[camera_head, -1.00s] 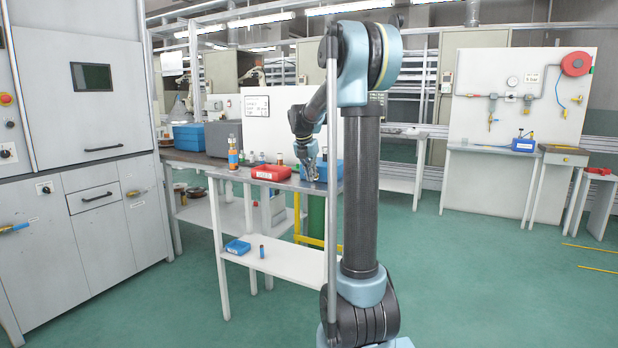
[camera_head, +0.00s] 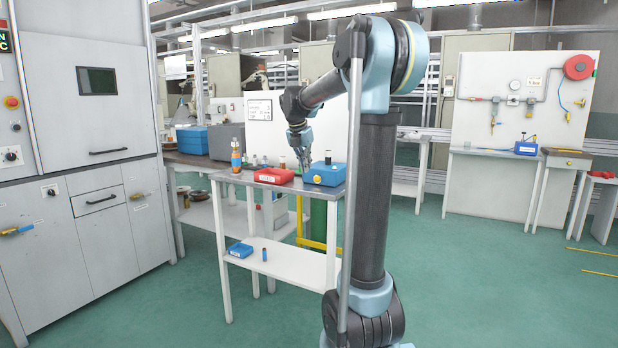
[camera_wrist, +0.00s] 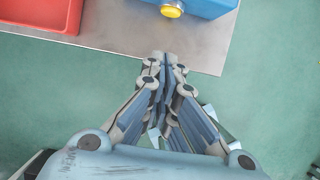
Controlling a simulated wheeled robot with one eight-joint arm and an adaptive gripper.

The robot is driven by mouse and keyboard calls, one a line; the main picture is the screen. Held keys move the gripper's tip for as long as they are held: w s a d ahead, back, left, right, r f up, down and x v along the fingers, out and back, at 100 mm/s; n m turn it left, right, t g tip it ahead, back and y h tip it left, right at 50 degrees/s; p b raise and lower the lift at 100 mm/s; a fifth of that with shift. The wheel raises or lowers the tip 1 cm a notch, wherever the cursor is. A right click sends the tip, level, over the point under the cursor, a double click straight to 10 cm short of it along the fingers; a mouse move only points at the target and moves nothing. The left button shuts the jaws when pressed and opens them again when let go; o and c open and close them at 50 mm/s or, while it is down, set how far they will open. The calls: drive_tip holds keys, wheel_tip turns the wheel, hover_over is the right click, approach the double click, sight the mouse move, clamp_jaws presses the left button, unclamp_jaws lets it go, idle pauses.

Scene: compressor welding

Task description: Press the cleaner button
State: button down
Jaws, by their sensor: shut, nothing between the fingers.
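A blue box (camera_head: 326,172) sits on the metal tabletop, with a yellow button (camera_head: 317,180) on its front face. In the wrist view the blue box (camera_wrist: 205,5) is at the top edge, mostly cut off, and its yellow button (camera_wrist: 172,10) points toward my gripper. My gripper (camera_wrist: 165,58) is shut and empty. Its fingertips appear below the button in that view, at the table's edge, with a gap between them and the button. In the head view my gripper (camera_head: 303,165) hangs just left of the blue box, partly in front of the objects behind.
A red tray (camera_head: 273,175) lies left of the blue box and also shows in the wrist view (camera_wrist: 42,14). An orange-labelled bottle (camera_head: 236,160) stands at the table's left end. A white lower shelf (camera_head: 285,265) holds a small blue tray. Green floor lies open in front.

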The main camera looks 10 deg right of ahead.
drive_tip(key=shift+v, duration=1.4)
drive_tip(key=shift+s, duration=0.1)
drive_tip(key=s+d+f+m, duration=0.1)
drive_tip(key=s+f+m, duration=0.2)
drive_tip(key=s+m, duration=0.3)
drive_tip(key=s+d+f+m+y, duration=0.1)
drive_tip(key=s+d+f+m, duration=0.2)
drive_tip(key=s, duration=0.6)
drive_tip(key=s+f+m, duration=0.4)
drive_tip(key=s+m, duration=0.1)
drive_tip(key=s, duration=0.2)
drive_tip(key=s+f+m+g+y, duration=0.1)
drive_tip(key=s+f+m, duration=1.3)
drive_tip(key=s+f, duration=0.3)
drive_tip(key=shift+s+f+m, duration=0.3)
drive_tip(key=shift+s+f, duration=0.05)
drive_tip(key=shift+s, duration=0.3)
drive_tip(key=shift+d, duration=0.1)
